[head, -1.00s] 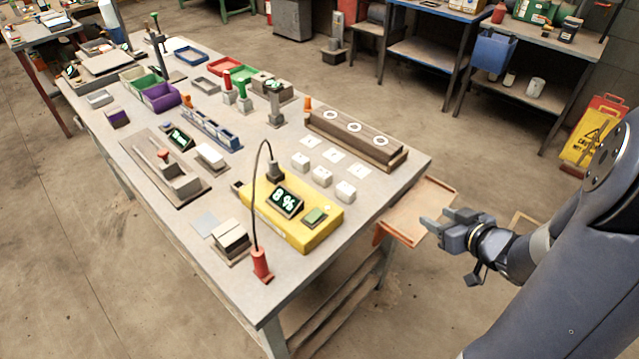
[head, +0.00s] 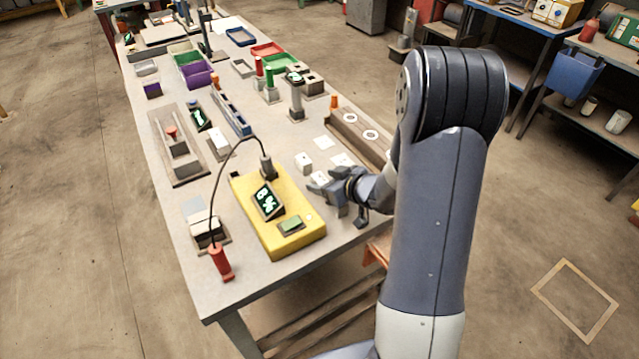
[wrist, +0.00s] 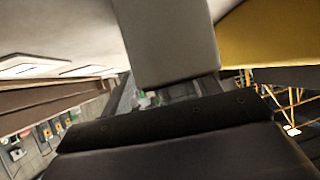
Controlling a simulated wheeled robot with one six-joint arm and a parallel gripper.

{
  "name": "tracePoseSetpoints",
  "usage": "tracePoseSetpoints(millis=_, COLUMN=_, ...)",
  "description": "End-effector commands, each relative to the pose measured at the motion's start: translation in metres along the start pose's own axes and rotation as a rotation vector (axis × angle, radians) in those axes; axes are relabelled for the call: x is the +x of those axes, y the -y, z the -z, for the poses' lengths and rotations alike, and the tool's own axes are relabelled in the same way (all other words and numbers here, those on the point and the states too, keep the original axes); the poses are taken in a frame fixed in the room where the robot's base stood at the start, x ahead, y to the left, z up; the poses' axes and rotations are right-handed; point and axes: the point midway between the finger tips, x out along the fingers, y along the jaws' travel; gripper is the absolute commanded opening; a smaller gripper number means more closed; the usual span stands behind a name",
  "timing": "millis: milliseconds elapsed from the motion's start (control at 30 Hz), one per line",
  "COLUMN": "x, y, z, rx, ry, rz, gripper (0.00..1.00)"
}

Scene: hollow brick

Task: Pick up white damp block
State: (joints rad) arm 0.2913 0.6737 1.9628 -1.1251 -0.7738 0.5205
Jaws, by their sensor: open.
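Small white blocks sit on the table beside the yellow meter. In the head view one block (head: 303,161) stands clear, and a second block (head: 320,178) is just beyond my gripper (head: 322,188). Another block, seen earlier at the near end of the row, is hidden behind my gripper in the head view. In the wrist view a pale block (wrist: 165,40) fills the upper middle, very close, in front of my open fingers. I cannot tell whether they touch it, nor which block is damp.
The yellow meter (head: 259,238) with its display and cable lies left of my gripper. A brown rack with round white marks (head: 350,130) stands behind, with white squares (head: 323,142) near it.

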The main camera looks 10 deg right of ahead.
Motion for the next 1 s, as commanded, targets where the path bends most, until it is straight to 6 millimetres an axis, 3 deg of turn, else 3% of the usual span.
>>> tracePoseSetpoints(millis=333, x=0.0089, y=0.0, z=0.0002, rx=0.001, ry=-0.001, rz=-0.001, gripper=0.57)
tracePoseSetpoints(millis=1000, x=0.0085, y=-0.0002, z=0.0003, rx=0.001, ry=-0.001, rz=-0.001, gripper=0.05)
